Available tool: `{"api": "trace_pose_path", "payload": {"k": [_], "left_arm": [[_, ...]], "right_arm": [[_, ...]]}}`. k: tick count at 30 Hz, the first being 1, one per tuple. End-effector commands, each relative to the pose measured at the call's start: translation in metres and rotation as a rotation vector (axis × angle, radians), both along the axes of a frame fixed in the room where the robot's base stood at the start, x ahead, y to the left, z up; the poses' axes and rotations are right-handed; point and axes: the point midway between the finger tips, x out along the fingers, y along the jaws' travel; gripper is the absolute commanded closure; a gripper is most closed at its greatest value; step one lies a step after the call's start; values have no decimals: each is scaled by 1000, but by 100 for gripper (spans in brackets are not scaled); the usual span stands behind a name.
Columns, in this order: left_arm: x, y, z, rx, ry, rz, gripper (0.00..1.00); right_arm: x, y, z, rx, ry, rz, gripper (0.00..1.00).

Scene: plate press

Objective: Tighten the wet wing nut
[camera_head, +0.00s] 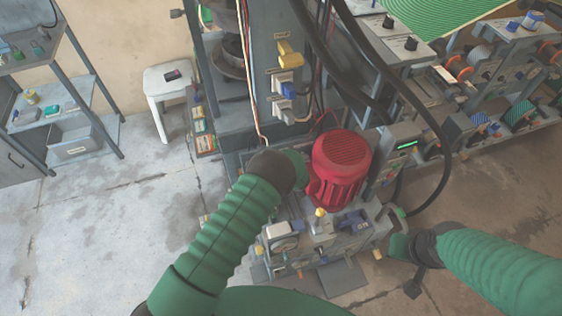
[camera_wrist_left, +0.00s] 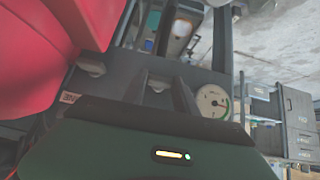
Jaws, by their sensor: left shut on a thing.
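I cannot make out the wet wing nut in either view. My left gripper (camera_wrist_left: 167,94) shows in the left wrist view, with dark fingers beyond its green housing. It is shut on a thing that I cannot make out. In the head view, my left arm reaches in beside a red ribbed motor (camera_head: 341,168), and its wrist hides the fingertips. The motor's red body also fills the upper left of the wrist view (camera_wrist_left: 35,55). My right gripper (camera_head: 413,284) is low at the right, near the machine's front right corner. Its fingers are too small and dark to read.
A round dial gauge (camera_wrist_left: 212,102) is close to the left gripper. A yellow-topped knob (camera_head: 320,213) stands on the machine front. Thick black hoses (camera_head: 427,115) arch over the right side. A white stool (camera_head: 168,92) is behind at left. Concrete floor (camera_head: 95,225) at left is clear.

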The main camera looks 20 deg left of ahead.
Motion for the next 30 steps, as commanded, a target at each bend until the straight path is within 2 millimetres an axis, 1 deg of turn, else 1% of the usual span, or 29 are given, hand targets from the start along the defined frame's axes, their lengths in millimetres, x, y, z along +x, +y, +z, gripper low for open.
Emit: {"api": "trace_pose_path", "payload": {"k": [1, 5, 18, 19, 23, 30], "left_arm": [[-2, -3, -2, 6, 14, -4, 100], [-3, -3, -3, 23, 27, -3, 100], [-3, -3, -5, 29, 33, -2, 100], [-3, -3, -5, 29, 33, -2, 62], [-2, -2, -3, 30, 30, -1, 44], [-1, -1, -1, 32, 27, 1, 44]], "right_arm": [[0, 0, 3, 0, 0, 0, 100], [0, 0, 5, 0, 0, 0, 100], [0, 0, 5, 0, 0, 0, 100], [0, 0, 5, 0, 0, 0, 100], [0, 0, 6, 0, 0, 0, 100], [0, 0, 6, 0, 0, 0, 100]]}}
